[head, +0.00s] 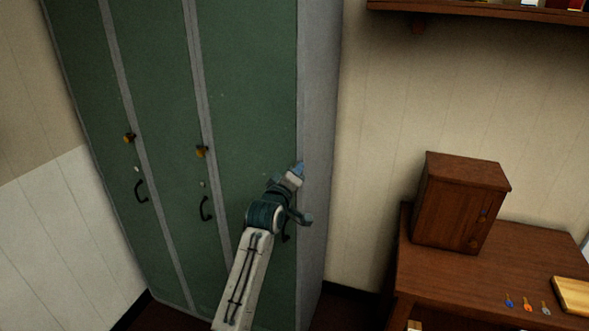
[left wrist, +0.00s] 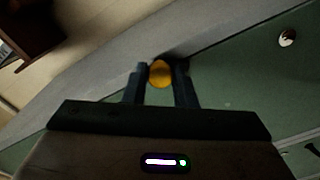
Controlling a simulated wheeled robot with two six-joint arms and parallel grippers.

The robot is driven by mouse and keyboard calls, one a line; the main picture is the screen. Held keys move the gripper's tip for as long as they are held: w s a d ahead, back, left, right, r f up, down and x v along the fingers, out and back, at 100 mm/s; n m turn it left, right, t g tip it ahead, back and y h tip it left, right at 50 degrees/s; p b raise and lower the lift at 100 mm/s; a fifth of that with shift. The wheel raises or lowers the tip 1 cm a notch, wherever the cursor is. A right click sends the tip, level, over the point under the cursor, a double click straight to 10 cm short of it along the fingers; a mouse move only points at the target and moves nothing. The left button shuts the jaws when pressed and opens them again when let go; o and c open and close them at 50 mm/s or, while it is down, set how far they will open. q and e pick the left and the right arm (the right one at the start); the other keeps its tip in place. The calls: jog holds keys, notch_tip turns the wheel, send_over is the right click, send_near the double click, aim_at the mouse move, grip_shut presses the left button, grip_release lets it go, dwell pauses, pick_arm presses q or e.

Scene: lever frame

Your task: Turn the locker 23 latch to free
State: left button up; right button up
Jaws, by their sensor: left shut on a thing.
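The green locker cabinet (head: 240,80) has three doors in the head view, and no door number can be read. My left gripper (head: 297,170) is at the right edge of the rightmost door. In the left wrist view an orange latch knob (left wrist: 160,73) sits between the two dark fingers, and the gripper is shut on it. In the head view this knob is hidden behind the gripper. How far the latch is turned cannot be told. The rightmost door appears closed. My right gripper is not in view.
The other two doors have orange knobs (head: 129,138) (head: 201,152) and black handles (head: 140,191) (head: 206,209). At right, a wooden desk (head: 430,275) carries a small brown cabinet (head: 460,203), several small keys (head: 527,306) and a board (head: 573,294). A shelf (head: 480,12) hangs above.

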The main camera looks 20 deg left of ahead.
pick_arm(q)
jog(key=shift+n+p, duration=1.4)
jog(key=shift+n, duration=1.9)
jog(key=o, duration=1)
